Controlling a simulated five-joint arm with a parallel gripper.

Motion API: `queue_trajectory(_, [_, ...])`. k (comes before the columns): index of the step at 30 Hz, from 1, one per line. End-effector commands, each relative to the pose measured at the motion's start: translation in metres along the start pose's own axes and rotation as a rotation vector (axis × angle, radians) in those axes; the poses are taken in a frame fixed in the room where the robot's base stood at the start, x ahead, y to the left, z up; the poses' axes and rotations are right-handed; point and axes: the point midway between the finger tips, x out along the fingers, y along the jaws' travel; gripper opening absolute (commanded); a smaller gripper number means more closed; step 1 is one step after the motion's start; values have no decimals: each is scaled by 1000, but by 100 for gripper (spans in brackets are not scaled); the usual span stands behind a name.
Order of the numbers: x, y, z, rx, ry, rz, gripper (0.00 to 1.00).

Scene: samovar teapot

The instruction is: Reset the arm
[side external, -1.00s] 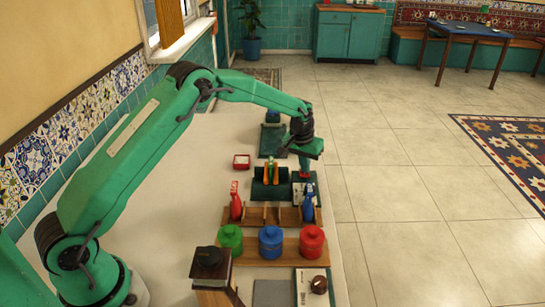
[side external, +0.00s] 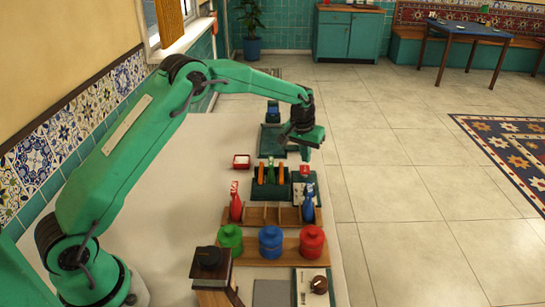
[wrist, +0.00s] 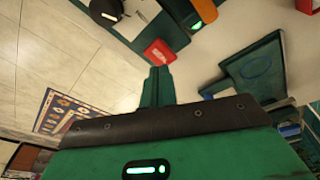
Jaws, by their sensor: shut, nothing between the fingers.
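My arm is green, and my gripper (side external: 305,151) hangs over the far right part of the white counter in the side view. In the wrist view my green fingers (wrist: 157,87) are together with nothing between them. A small red box (side external: 305,171) lies on the counter just below the gripper in the side view. It also shows in the wrist view as a red block (wrist: 158,52) beyond the fingertips, apart from them as far as I can tell.
A dark green holder (side external: 270,189) with upright orange and green items stands nearby. A wooden rack (side external: 275,215) holds red and blue bottles. Green, blue (side external: 270,242) and red jars stand nearer. A red-rimmed white box (side external: 241,161) lies left. The counter's left middle (side external: 180,190) is clear.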

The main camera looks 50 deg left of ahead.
Motion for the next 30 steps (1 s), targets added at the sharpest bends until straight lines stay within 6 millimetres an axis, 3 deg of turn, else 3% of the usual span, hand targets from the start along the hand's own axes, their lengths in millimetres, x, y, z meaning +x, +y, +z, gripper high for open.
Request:
queue_trajectory(20, [-20,0,-1,3,7,2,0])
queue_trajectory(26, [-50,-1,8,16,24,6,0])
queue_trajectory(30, [-82,-4,20,33,43,10,0])
